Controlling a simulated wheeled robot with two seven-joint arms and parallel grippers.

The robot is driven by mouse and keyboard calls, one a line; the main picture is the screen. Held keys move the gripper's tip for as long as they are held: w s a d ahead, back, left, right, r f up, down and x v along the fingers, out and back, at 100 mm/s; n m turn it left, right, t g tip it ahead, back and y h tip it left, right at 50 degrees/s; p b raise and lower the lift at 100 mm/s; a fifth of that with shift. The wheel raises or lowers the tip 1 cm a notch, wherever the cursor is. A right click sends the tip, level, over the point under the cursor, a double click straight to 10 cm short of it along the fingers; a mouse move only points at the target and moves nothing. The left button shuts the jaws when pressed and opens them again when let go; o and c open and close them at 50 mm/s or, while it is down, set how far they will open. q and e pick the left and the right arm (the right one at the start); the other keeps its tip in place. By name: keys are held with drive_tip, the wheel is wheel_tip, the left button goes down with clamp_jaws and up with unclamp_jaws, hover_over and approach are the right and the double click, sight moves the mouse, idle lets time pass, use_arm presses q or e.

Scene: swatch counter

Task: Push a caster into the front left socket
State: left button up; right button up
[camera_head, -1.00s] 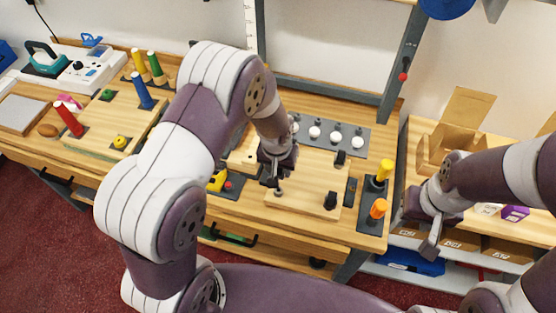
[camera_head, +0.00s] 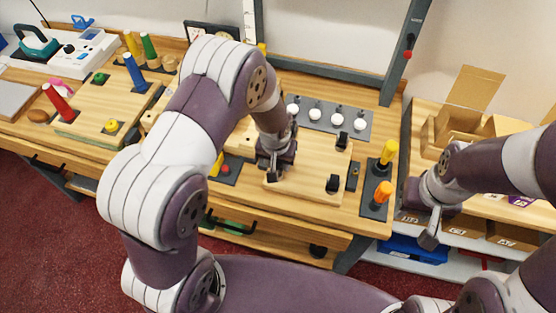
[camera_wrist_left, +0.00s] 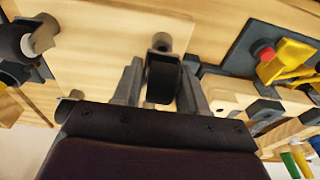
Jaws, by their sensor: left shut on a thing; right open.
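A pale wooden board (camera_head: 305,190) lies on the workbench. One black caster (camera_head: 342,140) stands at its back right and another (camera_head: 333,183) at its front right. My left gripper (camera_head: 272,175) is over the board's front left corner. In the left wrist view its fingers (camera_wrist_left: 160,88) are shut on a black caster (camera_wrist_left: 163,72). A grey metal cylinder (camera_wrist_left: 162,42) is right at that caster's end; I cannot tell how deep the caster sits. The gripper hides the front left socket in the head view. My right gripper (camera_head: 432,225) is open and empty, off to the right.
A grey strip (camera_head: 325,128) with several white knobs lies behind the board. Yellow (camera_head: 388,152) and orange (camera_head: 382,192) handles stand at its right. A yellow tool (camera_wrist_left: 290,60) on a dark pad is close to the left gripper. Open cardboard box (camera_head: 465,120) at far right.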

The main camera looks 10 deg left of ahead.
use_arm(q)
drive_tip(key=shift+f, duration=0.35)
idle(0.6)
drive_tip(key=shift+f+b, duration=0.2)
drive_tip(key=shift+b, duration=0.15)
drive_tip(key=shift+f+b, duration=0.5)
drive_tip(key=shift+f, duration=0.3)
idle(1.2)
drive_tip(key=o, duration=1.4)
drive_tip(key=shift+o, duration=0.2)
wheel_tip(320, 180, up, 6)
drive_tip(key=p, duration=0.5)
drive_tip(key=shift+r, duration=0.1)
